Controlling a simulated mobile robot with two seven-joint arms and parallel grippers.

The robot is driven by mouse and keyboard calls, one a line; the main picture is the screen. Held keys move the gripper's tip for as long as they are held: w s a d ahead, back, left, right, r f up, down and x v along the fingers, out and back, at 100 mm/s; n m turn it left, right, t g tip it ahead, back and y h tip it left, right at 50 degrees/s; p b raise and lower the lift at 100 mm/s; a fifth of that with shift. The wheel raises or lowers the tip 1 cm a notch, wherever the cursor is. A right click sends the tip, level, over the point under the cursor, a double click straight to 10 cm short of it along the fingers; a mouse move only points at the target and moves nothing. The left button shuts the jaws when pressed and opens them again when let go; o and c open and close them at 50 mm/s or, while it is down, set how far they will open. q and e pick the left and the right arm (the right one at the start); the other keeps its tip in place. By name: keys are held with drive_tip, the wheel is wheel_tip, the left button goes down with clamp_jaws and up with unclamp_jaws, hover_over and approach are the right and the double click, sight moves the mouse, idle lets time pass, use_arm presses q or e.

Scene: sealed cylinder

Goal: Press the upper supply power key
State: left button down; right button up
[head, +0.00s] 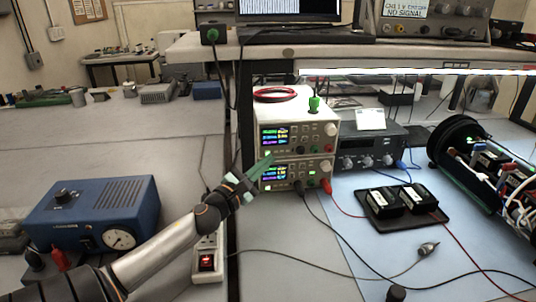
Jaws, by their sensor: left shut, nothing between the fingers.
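Two white bench power supplies are stacked on the bench in the middle of the head view. The upper supply (310,131) has a lit display with coloured digits at its left. The lower supply (312,172) also has a lit display. My left gripper (268,160) is shut and empty. Its green fingertips are at the lower left corner of the upper supply's front, by a small light key there. I cannot tell whether the fingertips touch the key. The fingers hide part of the supplies' left edge. My right gripper is not in view.
A red wire coil (277,95) and a green connector (314,103) lie on top of the stack. Cables run from the lower supply across the bench. A black instrument (370,148) stands at its right. A power strip (208,262) lies below my left arm.

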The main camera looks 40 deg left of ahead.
use_arm(q)
drive_tip(key=shift+w+a, duration=0.3)
drive_tip(key=shift+a, duration=0.1)
idle(0.7)
idle(0.3)
drive_tip(key=shift+s+d, duration=0.5)
drive_tip(key=shift+d, duration=0.1)
drive_tip(key=shift+d, duration=0.1)
drive_tip(key=shift+s+d+p, duration=0.4)
drive_tip(key=shift+s+d, duration=0.4)
drive_tip(key=shift+d, duration=0.15)
drive_tip(key=shift+s+d+p, duration=0.4)
drive_tip(key=shift+s+d, duration=0.35)
drive_tip(key=shift+d, duration=0.2)
